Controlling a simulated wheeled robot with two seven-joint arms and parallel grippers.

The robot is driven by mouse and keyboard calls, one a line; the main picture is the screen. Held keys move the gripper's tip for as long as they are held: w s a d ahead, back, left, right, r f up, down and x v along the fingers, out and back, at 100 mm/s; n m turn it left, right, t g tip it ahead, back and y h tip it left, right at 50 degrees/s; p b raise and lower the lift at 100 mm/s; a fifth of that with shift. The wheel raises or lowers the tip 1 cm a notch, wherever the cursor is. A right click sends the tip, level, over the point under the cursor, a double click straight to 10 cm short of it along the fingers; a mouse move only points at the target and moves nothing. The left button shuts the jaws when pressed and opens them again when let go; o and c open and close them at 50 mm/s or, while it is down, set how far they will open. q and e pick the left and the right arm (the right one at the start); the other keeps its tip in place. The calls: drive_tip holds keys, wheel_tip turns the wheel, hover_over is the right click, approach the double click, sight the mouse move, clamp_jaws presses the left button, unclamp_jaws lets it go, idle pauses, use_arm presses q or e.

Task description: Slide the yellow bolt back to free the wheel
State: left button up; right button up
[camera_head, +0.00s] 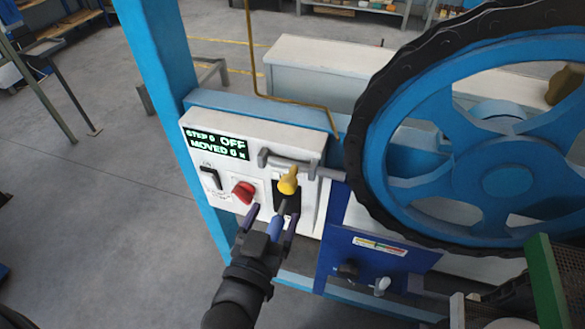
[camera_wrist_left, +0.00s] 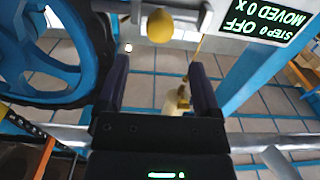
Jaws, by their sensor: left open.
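The yellow bolt knob (camera_head: 288,180) sits on the front of the white control box (camera_head: 262,135), at the left end of a grey bar (camera_head: 328,172) that reaches right toward the wheel. The large blue wheel (camera_head: 400,130) with a black toothed rim stands at the right. My left gripper (camera_head: 272,211) is open, with its fingers apart just below the knob. In the left wrist view the knob (camera_wrist_left: 160,26) shows beyond and between the open fingers (camera_wrist_left: 160,85), with nothing gripped. Whether a finger touches the box cannot be told. My right gripper is not in view.
A red knob (camera_head: 243,191) and a black switch (camera_head: 211,178) lie left of the yellow knob. A display (camera_head: 217,144) reads "STEP 0 OFF, MOVED 0 X". A dark blue panel (camera_head: 365,262) with small knobs is below the wheel. Open floor lies left.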

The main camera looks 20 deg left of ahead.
sight(285, 190)
use_arm(q)
drive_tip(key=w, duration=0.8)
drive_tip(key=shift+w+d+b, duration=0.1)
drive_tip(key=shift+d+b, duration=0.05)
drive_tip(key=shift+b, duration=0.15)
clamp_jaws()
